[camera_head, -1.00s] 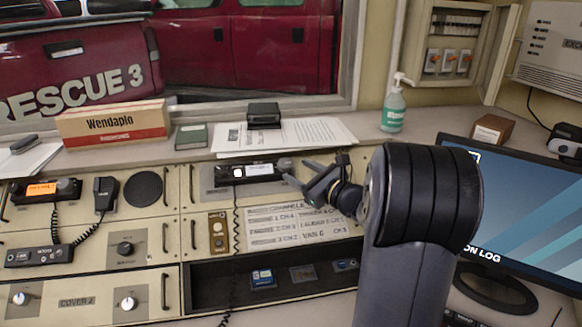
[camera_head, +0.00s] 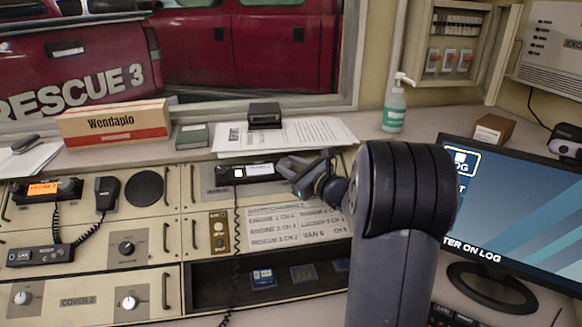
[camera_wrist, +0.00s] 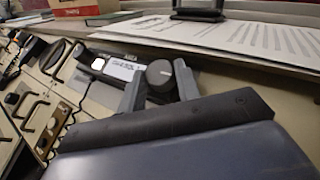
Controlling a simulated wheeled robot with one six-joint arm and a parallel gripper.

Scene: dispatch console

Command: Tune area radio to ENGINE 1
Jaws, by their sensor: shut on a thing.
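A black radio with a small lit white display (camera_head: 260,169) sits in the middle upper console panel; the display text is too blurred to read. In the wrist view the radio (camera_wrist: 105,62) shows its display and a dark round knob (camera_wrist: 159,74) at its right end. My gripper (camera_head: 288,168) is at that right end. In the wrist view my gripper's fingers (camera_wrist: 158,84) stand on either side of the knob, shut on it. A channel card (camera_head: 290,224) below lists ENGINE and VAN lines, only partly legible.
Another radio with an orange display (camera_head: 43,188) is at the left, beside a hand microphone (camera_head: 106,194). A coiled cord (camera_head: 237,235) hangs below the middle radio. Papers (camera_head: 300,135) and a black box (camera_head: 264,115) lie on the ledge behind. A monitor (camera_head: 515,215) stands at the right.

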